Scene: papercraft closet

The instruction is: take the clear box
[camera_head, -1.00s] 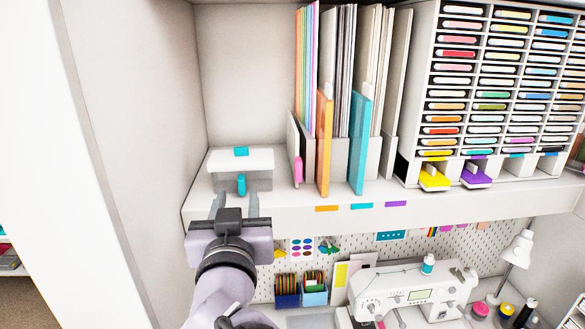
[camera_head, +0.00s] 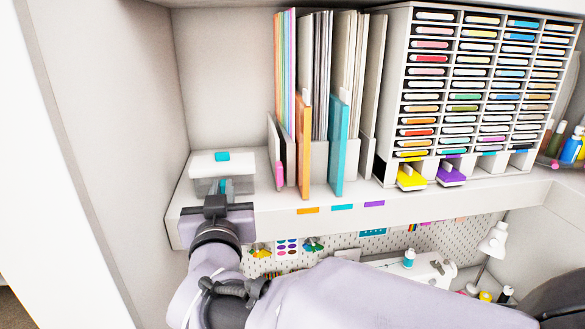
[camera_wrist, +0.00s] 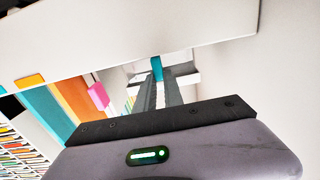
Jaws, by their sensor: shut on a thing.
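The clear box (camera_head: 240,168) has a see-through body, a white lid and teal clasps. It is at the left end of the upper white shelf in the head view, by the side wall. My gripper (camera_head: 222,189) is at the box's front, its fingers close together on the teal front clasp. In the wrist view the gripper (camera_wrist: 160,92) reaches to the teal clasp (camera_wrist: 157,68), with part of the clear box (camera_wrist: 188,79) beside it. The fingers hide some of the box's front. The box looks level and seems to stand on the shelf.
Orange (camera_head: 304,150) and teal (camera_head: 338,145) paper holders with upright sheets stand right of the box, with a pink item (camera_head: 279,174) nearest. A marker rack (camera_head: 470,95) stands further right. The side wall (camera_head: 110,120) is close on the left. A sewing machine (camera_head: 425,268) is below.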

